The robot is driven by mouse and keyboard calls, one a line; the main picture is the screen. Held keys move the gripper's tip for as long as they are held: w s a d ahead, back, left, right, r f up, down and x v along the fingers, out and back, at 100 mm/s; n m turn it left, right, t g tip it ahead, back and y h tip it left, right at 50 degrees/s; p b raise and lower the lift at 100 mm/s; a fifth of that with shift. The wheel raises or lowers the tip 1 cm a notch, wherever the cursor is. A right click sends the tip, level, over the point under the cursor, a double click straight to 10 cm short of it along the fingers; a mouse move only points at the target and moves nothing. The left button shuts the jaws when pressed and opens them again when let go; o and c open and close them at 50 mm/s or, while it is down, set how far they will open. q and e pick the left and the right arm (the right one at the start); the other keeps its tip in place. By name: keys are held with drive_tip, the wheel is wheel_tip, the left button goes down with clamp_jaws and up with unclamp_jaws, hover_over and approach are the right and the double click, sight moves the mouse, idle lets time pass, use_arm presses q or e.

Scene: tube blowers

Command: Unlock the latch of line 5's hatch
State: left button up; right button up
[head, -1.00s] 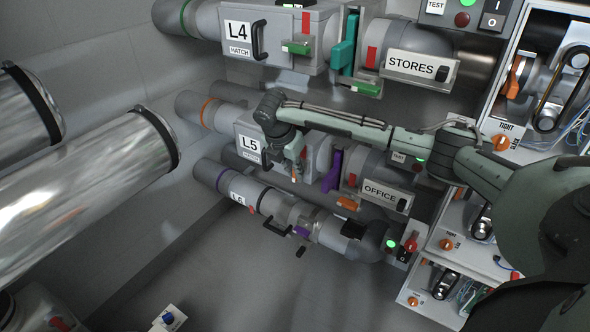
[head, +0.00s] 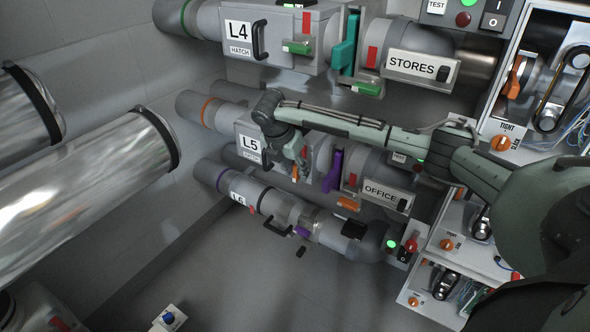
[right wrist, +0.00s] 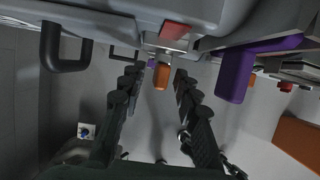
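Line 5's hatch is a grey box (head: 322,153) on the pipe with the "L5" label (head: 249,145). My right arm covers much of its front. Its latch has a small orange handle (right wrist: 161,76), in the right wrist view below a red mark (right wrist: 174,30). My right gripper (right wrist: 158,74) is open, with a dark finger on each side of the orange handle. A gap shows beside the handle; I cannot tell whether a finger touches it. In the head view the gripper (head: 300,162) is at the hatch front, partly hidden by its own wrist. My left gripper is not in view.
A purple gate handle (right wrist: 238,72) stands close right of the gripper, and a black hatch handle (right wrist: 65,50) is left. Line 4 (head: 237,30) runs above, line 6 (head: 237,198) below. The floor (head: 250,280) below line 6 is mostly open.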

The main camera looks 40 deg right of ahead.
drive_tip(key=v, duration=1.2)
drive_tip(key=shift+d, duration=0.1)
idle(0.7)
